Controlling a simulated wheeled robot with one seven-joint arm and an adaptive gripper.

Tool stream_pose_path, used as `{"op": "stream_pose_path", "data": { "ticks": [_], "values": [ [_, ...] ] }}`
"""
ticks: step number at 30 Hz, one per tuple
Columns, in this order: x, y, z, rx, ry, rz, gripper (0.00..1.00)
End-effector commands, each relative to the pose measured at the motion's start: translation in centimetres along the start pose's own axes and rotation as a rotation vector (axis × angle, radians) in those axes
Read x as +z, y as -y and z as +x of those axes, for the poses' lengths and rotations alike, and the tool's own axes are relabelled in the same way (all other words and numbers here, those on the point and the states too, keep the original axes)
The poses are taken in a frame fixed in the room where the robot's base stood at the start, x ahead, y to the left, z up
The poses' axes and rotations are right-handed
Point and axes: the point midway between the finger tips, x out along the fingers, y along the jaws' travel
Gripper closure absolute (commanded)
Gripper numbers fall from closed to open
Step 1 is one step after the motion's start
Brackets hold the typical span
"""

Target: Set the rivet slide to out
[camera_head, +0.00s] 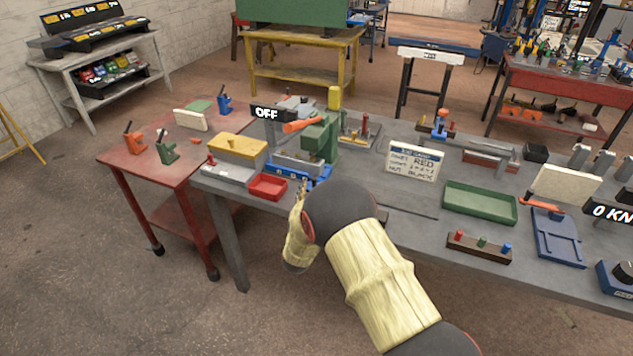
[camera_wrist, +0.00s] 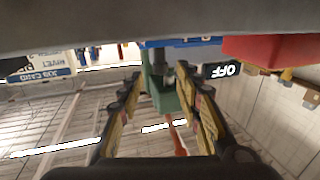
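A green press (camera_head: 320,138) with an orange lever (camera_head: 304,125) stands at the left end of the grey bench. A black sign reading OFF (camera_head: 268,113) is beside it, and shows upside down in the wrist view (camera_wrist: 222,71). A blue strip with small white marks (camera_head: 287,173) lies along the press's front base; I cannot tell which part is the rivet slide or its setting. My gripper (camera_wrist: 160,75) is open and empty, its two fingers apart, facing the green press (camera_wrist: 160,92). In the head view my arm mostly hides it, just in front of the blue strip.
A red tray (camera_head: 268,187), a grey box (camera_head: 230,171) and a yellow box (camera_head: 238,149) stand left of the press. A job card (camera_head: 412,162), green tray (camera_head: 480,203) and peg block (camera_head: 479,247) are to the right. A red table (camera_head: 150,168) adjoins the bench.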

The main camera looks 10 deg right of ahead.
Motion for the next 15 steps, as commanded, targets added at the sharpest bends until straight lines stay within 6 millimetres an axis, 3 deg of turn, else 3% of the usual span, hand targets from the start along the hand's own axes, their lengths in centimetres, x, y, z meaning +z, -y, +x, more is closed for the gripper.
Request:
{"op": "stream_pose_path", "data": {
  "ticks": [9,15],
  "values": [
    [0.1,-0.1,4.8,0.001,-0.001,0.001,0.65],
    [0.0,-0.1,6.4,0.0,0.0,0.002,0.65]
  ]
}}
